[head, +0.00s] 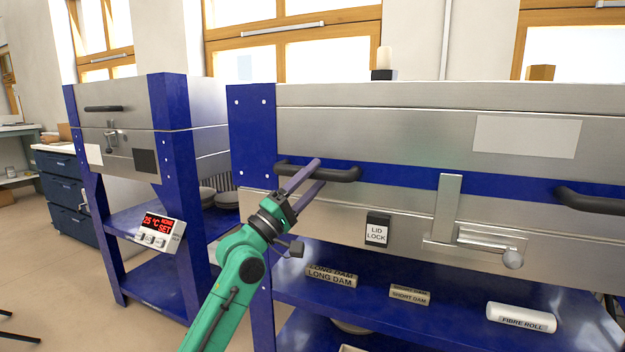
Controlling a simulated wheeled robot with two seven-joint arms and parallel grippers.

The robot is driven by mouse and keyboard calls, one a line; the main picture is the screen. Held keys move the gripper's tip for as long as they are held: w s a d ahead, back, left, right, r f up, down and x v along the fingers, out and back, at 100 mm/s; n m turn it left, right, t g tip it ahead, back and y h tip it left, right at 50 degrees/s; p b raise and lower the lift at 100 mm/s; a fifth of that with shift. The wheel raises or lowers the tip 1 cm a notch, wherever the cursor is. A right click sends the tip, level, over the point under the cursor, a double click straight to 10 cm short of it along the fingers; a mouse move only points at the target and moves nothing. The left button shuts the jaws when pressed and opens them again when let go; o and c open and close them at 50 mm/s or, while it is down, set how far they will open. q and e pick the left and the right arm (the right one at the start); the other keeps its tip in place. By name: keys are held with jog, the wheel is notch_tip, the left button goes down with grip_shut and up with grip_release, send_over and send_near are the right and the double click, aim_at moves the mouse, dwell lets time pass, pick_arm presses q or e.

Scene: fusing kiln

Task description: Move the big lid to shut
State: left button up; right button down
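The big kiln's lid (400,130) is a wide brushed-metal box front with a blue band along its lower part. It looks low over the metal kiln body (345,222), and I see no clear gap between them. A dark bar handle (342,174) is on the lid's left, and another (590,200) is at the right. My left gripper (321,172) is at the left handle, with its two fingers apart, one crossing in front of the bar and one just below. I cannot tell whether they touch it. My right gripper is out of view.
A lid lock label (377,229) and a metal latch (475,238) are on the body front. Below, a blue shelf (450,318) holds dam blocks (331,276) and a fibre roll (520,317). A smaller kiln (120,140) stands left, with open floor before it.

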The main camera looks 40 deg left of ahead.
pick_arm(q)
jog(key=shift+s+a+f+b, duration=0.1)
jog(key=shift+s+f+b, duration=0.2)
jog(key=shift+s, duration=0.1)
jog(key=b+v, duration=0.6)
jog(key=v, duration=0.7)
jog(key=shift+s+b, duration=0.25)
jog(key=shift+b, duration=0.05)
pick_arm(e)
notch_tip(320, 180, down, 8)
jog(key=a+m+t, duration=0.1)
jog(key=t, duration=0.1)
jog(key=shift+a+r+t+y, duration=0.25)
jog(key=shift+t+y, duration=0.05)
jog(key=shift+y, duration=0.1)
pick_arm(q)
jog(key=shift+f, duration=0.1)
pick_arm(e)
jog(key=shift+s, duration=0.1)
